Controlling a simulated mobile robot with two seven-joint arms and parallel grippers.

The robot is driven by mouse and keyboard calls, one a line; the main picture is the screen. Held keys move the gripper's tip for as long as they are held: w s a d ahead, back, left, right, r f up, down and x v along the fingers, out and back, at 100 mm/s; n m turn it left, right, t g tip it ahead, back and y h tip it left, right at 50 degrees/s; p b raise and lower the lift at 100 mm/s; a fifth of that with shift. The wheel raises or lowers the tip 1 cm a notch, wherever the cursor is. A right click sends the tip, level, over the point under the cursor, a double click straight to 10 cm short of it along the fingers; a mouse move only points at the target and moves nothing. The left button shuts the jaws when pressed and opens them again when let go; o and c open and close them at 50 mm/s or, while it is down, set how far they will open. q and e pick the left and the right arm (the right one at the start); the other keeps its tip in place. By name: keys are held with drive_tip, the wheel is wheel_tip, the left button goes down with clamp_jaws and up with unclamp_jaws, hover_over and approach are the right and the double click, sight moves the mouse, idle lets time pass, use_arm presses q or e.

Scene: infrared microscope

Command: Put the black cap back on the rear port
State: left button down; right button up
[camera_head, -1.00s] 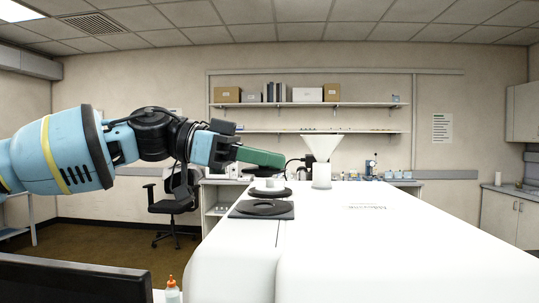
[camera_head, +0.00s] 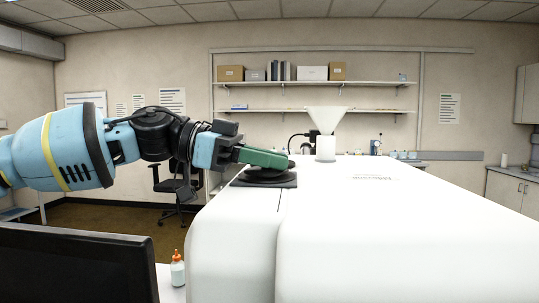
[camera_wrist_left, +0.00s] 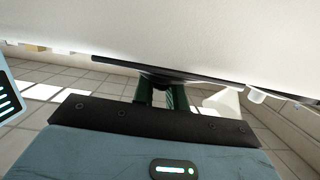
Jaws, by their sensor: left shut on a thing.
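My left gripper (camera_head: 284,160) reaches in from the left with long green fingers. It is low over the dark plate with a round black disc (camera_head: 264,180) on top of the white instrument (camera_head: 390,235). In the left wrist view the green fingers (camera_wrist_left: 161,95) come up to a dark rounded thing (camera_wrist_left: 160,81), seemingly the black cap, just under a dark flat edge. The gripper is shut on it; its outline is mostly hidden by the fingers. I cannot make out the rear port or tell whether the cap touches anything. My right gripper is out of view.
A white funnel (camera_head: 326,121) stands on the instrument behind the gripper. A black monitor (camera_head: 75,265) and a small bottle with an orange tip (camera_head: 178,271) are at the front left. The instrument's broad white top to the right is clear.

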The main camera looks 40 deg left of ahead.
use_arm(q)
drive_tip(key=shift+f, duration=0.2)
idle(0.7)
drive_tip(key=c, duration=1.3)
unclamp_jaws()
drive_tip(key=shift+c, duration=0.2)
drive_tip(key=shift+o, duration=0.3)
drive_tip(key=o, duration=0.4)
drive_tip(key=shift+c, duration=0.2)
